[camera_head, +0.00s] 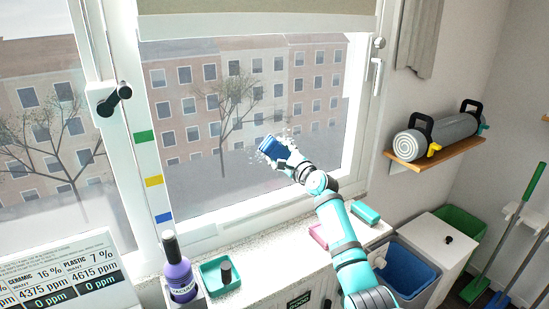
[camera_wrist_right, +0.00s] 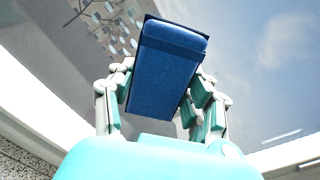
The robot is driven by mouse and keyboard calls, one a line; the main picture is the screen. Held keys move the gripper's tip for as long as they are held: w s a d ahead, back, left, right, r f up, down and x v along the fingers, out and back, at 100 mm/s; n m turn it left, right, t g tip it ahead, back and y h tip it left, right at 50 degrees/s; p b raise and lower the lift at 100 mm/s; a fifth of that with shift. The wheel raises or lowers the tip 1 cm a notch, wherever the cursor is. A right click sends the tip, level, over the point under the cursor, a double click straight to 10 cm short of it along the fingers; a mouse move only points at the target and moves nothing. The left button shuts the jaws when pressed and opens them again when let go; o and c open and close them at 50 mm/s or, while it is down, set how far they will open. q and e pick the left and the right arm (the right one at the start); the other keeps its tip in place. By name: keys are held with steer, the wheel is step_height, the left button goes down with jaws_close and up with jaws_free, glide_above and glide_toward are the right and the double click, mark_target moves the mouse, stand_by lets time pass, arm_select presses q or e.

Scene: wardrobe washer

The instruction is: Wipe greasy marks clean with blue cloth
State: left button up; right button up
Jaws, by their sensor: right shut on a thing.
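My right gripper (camera_head: 287,161) is shut on the blue cloth (camera_head: 273,148), a folded pad, and holds it up at the window pane (camera_head: 215,190). In the right wrist view the cloth (camera_wrist_right: 168,68) sits between the two fingers. Whitish specks (camera_head: 296,133) show around the cloth on or in front of the glass; I cannot tell whether they are grease or foam. A pale hazy patch (camera_wrist_right: 290,40) shows at upper right in the wrist view. Whether the cloth touches the glass is unclear. My left gripper is not in view.
The sill below holds a purple bottle (camera_head: 178,270), a green tray (camera_head: 220,274), and pink (camera_head: 319,235) and teal (camera_head: 365,212) blocks. A window handle (camera_head: 376,72) and a shelf with a grey roll (camera_head: 435,137) are at right. A bucket (camera_head: 408,270) stands below.

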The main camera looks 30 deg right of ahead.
mark_target(288, 152)
steer(key=shift+s+d+f+b, duration=0.1)
steer(key=shift+d+b, duration=0.7)
steer(key=shift+d, duration=0.75)
steer(key=d+b, duration=0.5)
steer(key=shift+s+d+f, duration=0.1)
steer(key=shift+s+f, duration=0.1)
steer(key=shift+d+b, duration=0.65)
steer(key=shift+b, duration=0.35)
steer(key=shift+d, duration=0.3)
steer(key=shift+d+r+b, duration=0.1)
steer(key=shift+b, duration=0.25)
steer(key=shift+r, duration=0.1)
